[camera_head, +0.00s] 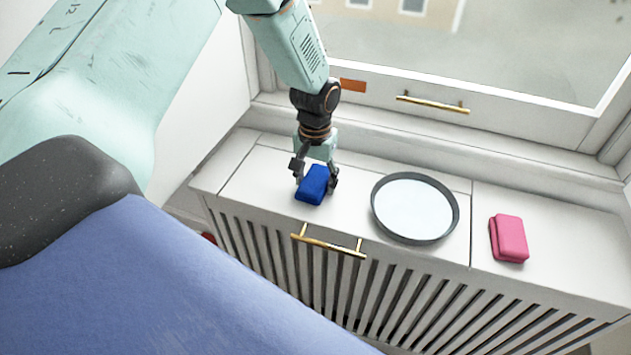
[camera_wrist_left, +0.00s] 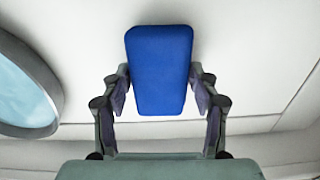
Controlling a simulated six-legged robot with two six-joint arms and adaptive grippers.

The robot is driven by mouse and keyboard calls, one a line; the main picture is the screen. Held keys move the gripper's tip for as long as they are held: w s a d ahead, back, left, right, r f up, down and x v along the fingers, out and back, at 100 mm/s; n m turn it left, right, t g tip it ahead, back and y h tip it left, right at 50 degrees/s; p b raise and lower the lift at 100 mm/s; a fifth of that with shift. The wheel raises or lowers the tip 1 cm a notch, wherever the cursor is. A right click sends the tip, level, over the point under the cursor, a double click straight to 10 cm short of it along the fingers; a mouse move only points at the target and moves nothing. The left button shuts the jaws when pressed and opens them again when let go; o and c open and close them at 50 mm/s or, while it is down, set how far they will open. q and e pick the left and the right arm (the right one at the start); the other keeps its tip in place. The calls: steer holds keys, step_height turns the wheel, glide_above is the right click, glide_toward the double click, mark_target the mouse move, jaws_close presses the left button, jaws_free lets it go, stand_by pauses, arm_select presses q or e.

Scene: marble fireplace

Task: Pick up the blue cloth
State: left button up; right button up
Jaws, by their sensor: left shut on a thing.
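The blue cloth (camera_head: 313,186) is a small folded block at the left part of the white ledge in the head view. My left gripper (camera_head: 316,181) comes down from above with its fingers on either side of the cloth, shut on it. In the left wrist view the blue cloth (camera_wrist_left: 159,70) lies between the two fingers of my left gripper (camera_wrist_left: 160,95). I cannot tell whether the cloth touches the ledge or is slightly above it. My right gripper is not in view.
A round grey-rimmed mirror or tray (camera_head: 379,219) lies just right of the cloth. A folded pink cloth (camera_head: 510,238) lies farther right on the white ledge (camera_head: 264,180). A brass handle (camera_head: 328,243) sticks out at the front edge; a window (camera_head: 540,45) stands behind.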

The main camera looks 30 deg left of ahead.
mark_target(316, 178)
arm_select(q)
step_height(316, 178, up, 10)
steer(key=shift+p, duration=1.1)
